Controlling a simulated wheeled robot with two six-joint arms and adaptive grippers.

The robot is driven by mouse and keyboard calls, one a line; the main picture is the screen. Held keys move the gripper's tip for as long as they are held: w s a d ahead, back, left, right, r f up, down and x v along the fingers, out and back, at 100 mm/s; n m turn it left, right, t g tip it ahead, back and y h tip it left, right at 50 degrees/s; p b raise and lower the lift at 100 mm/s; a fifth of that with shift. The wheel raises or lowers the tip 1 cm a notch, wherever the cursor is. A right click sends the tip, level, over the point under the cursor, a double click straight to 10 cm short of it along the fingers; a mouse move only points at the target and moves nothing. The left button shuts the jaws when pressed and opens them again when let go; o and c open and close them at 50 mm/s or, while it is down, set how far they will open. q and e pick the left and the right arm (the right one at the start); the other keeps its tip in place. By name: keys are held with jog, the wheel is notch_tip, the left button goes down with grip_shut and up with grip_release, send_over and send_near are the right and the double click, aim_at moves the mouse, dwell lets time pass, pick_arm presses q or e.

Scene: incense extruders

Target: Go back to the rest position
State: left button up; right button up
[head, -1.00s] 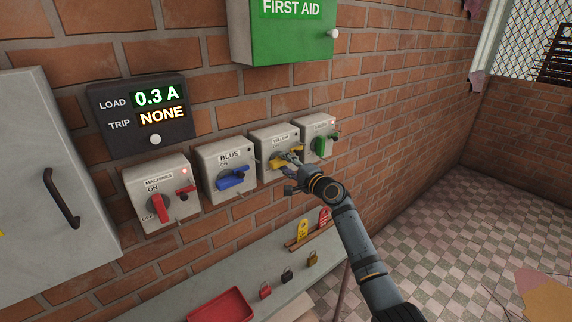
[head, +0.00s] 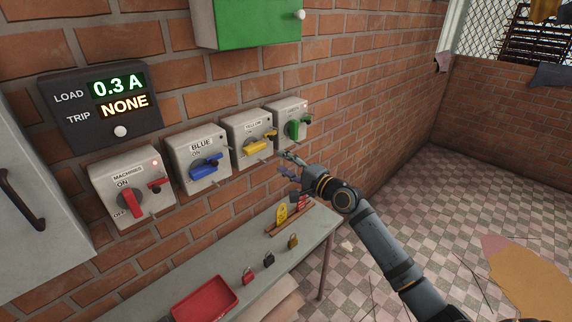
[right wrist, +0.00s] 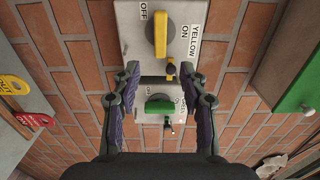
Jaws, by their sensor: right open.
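My right gripper (head: 287,165) is open and empty in the head view, held off the wall below and in front of the yellow and green switch boxes. In the right wrist view its two fingers (right wrist: 160,100) are spread apart with nothing between them. The yellow switch (head: 258,143) has its handle turned sideways; it also shows ahead in the right wrist view (right wrist: 160,38). The green switch (head: 292,128) sits to its right, and it shows between the fingers in the wrist view (right wrist: 159,106). My left gripper is not in view.
The blue switch (head: 205,167) and the machines switch (head: 130,202) are on the wall at left, under a load display (head: 72,125) reading 0.3 A. A bench (head: 232,268) below holds a red tray (head: 203,303), several padlocks and tags. A green first aid box (head: 252,22) hangs above.

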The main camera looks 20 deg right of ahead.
jog(key=shift+s, duration=0.15)
dwell(0.3)
jog(key=s+d+f+n+g+h+b, duration=0.1)
jog(key=s+d+f+g+h, duration=0.15)
jog(key=f, duration=0.85)
jog(key=s+d+f+n+g+h, duration=0.1)
jog(key=s+d+f, duration=0.15)
jog(key=f, duration=0.95)
jog(key=s+d+f+n+g+h+b, duration=0.1)
jog(key=d+f+g+h, duration=0.15)
jog(key=f, duration=0.85)
jog(key=s+f+n+g, duration=0.2)
jog(key=s+f, duration=0.6)
jog(key=f, duration=0.4)
jog(key=s+a+f+n+g+h+b, duration=0.1)
jog(key=s+f+n+g, duration=0.25)
jog(key=s+f, duration=1.25)
jog(key=s+a+f+n+g, duration=0.1)
jog(key=s+a+f+n, duration=0.1)
jog(key=s, duration=0.6)
jog(key=s+a+f+n+g+b, duration=0.1)
jog(key=s+a+f+n+g, duration=0.1)
jog(key=s, duration=0.6)
jog(key=s+a+f+n+g, duration=0.1)
jog(key=s+f, duration=0.3)
jog(key=s, duration=0.4)
jog(key=shift+s+a+f+n, duration=0.25)
jog(key=shift+s+a+n, duration=0.1)
jog(key=shift+a+n, duration=0.2)
